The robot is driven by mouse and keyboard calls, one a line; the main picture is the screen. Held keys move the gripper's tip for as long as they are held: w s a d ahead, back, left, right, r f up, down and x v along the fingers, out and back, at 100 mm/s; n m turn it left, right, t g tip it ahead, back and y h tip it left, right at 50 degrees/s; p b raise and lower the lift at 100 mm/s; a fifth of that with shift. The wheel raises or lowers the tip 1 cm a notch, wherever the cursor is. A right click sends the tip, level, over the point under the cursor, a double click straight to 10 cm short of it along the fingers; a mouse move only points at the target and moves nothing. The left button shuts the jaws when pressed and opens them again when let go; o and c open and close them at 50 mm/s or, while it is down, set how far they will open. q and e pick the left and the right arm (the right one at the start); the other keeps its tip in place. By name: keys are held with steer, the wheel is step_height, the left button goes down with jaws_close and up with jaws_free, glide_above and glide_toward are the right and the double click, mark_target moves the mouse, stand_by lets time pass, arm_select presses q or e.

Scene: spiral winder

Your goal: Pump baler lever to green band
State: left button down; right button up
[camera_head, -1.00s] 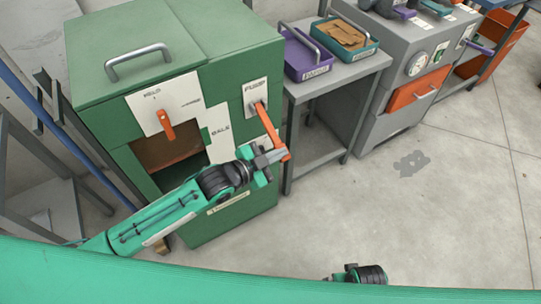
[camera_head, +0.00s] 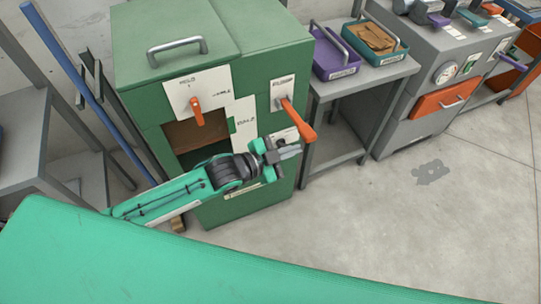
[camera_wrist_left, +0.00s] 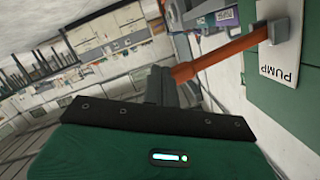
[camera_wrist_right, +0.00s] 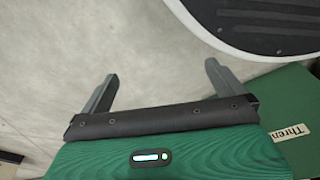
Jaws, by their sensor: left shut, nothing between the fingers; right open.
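The green baler (camera_head: 250,195) stands at the middle left of the head view. Its orange pump lever (camera_head: 298,121) juts from a white PUMP plate (camera_head: 282,92) and slants down to the right. In the left wrist view the lever (camera_wrist_left: 228,53) reaches left from the plate. My left gripper (camera_head: 290,152) is shut and empty, just below and left of the lever's free end. I cannot tell whether they touch. My right gripper (camera_wrist_right: 163,80) is open and empty above the floor. I cannot make out a green band.
An orange HOLD lever (camera_head: 197,111) and a dark opening are on the baler's front. A grey side table (camera_head: 350,88) with purple (camera_head: 335,65) and teal (camera_head: 378,50) trays stands to its right, then a grey machine with a gauge (camera_head: 446,73).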

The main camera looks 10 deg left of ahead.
arm_select(q)
steer(key=v, duration=0.6)
steer(key=shift+a, duration=0.25)
arm_select(e)
steer(key=shift+w+a+r, duration=0.15)
steer(key=shift+w+r, duration=0.2)
steer(key=shift+r, duration=0.15)
arm_select(q)
steer(key=shift+r, duration=0.15)
arm_select(e)
steer(key=shift+s+f, duration=0.1)
stand_by(0.3)
arm_select(q)
step_height(320, 180, up, 10)
steer(key=w+a+n+g+h+b, duration=0.1)
steer(key=w+a+n+g, duration=0.1)
steer(key=n, duration=0.4)
steer(key=shift+w+a+b, duration=0.3)
steer(key=shift+w, duration=0.15)
arm_select(e)
steer(key=shift+w+a+r, duration=0.15)
steer(key=shift+w+r, duration=0.15)
steer(key=shift+r, duration=0.35)
steer(key=shift+w+a+r, duration=0.1)
steer(key=shift+w+r, duration=0.25)
steer(key=shift+r, duration=0.25)
steer(key=shift+w+a+r, duration=0.15)
steer(key=shift+w+r, duration=0.15)
steer(key=shift+r, duration=0.35)
